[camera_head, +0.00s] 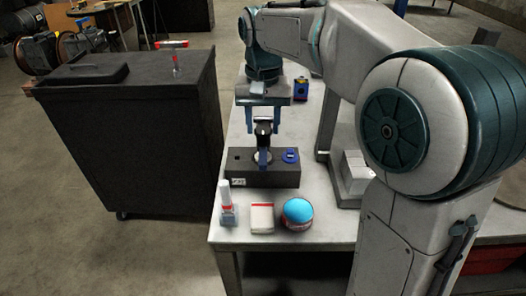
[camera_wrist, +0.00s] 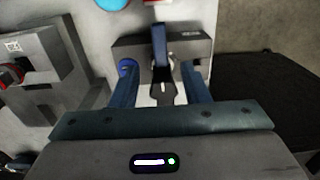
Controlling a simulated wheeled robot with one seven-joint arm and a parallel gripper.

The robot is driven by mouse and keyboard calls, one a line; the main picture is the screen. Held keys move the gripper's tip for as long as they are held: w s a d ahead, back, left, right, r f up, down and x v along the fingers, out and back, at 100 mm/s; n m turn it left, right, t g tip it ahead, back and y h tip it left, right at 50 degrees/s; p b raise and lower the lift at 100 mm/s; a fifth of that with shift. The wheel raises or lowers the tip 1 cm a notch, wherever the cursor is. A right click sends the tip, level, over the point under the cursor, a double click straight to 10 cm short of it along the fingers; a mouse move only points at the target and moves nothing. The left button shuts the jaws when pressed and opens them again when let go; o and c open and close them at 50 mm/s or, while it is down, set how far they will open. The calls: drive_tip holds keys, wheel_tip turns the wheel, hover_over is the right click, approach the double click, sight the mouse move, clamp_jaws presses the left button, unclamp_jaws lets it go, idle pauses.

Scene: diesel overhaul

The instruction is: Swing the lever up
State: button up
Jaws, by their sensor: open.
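A dark block (camera_head: 275,181) stands on the bench. A blue and black lever (camera_head: 263,158) rises from its middle, in front of a round metal seat; the wrist view shows the lever (camera_wrist: 160,44) too. A blue round knob (camera_head: 290,155) sits at the block's right end. My gripper (camera_head: 264,132) points down over the block, its two blue fingers apart. In the wrist view my gripper (camera_wrist: 160,72) has one finger on each side of the lever, with gaps showing. Whether the fingertips touch anything is unclear.
The bench (camera_head: 235,140) is pale. A white and red bottle (camera_head: 227,207), a white box (camera_head: 262,219) and a blue-topped round can (camera_head: 298,212) stand in front of the block. A small blue box (camera_head: 301,88) is behind.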

sight(263, 156)
wheel_tip(263, 156, down, 9)
drive_tip(key=shift+r, duration=0.1)
idle(0.3)
clamp_jaws()
